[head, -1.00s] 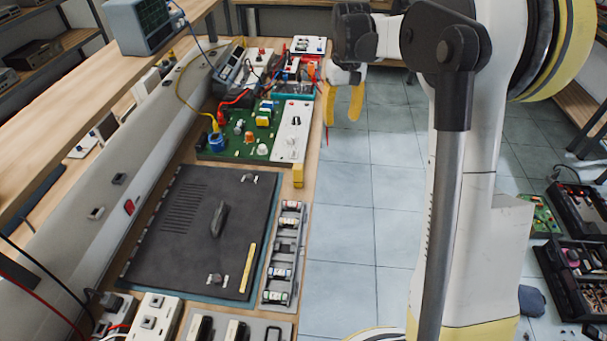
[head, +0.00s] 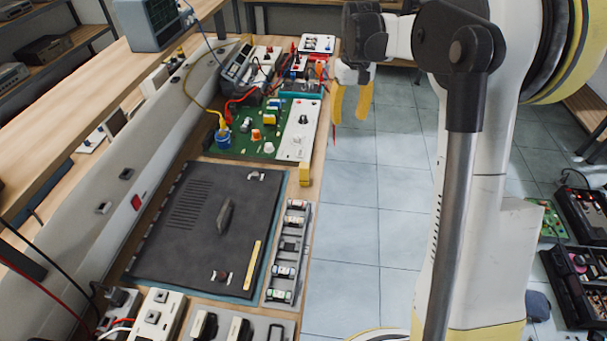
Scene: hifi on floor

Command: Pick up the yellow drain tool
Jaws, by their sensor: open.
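A long, thin yellow strip (head: 253,265) lies on the right side of the black panel (head: 180,240) on the bench; it looks like the yellow drain tool, though its details are too small to be sure. A short yellow block (head: 305,175) stands at the bench edge, just past the panel's far right corner. My gripper (head: 350,118), with yellow fingers, is open and empty. It hangs over the floor just right of the bench's far part, well apart from the strip and beyond the block.
A green circuit board (head: 258,148) with a blue pot and cables lies beyond the panel. A grey fuse strip (head: 290,245) lies between panel and bench edge. White sockets (head: 155,315) are at the front. The tiled floor right of the bench is clear near my gripper.

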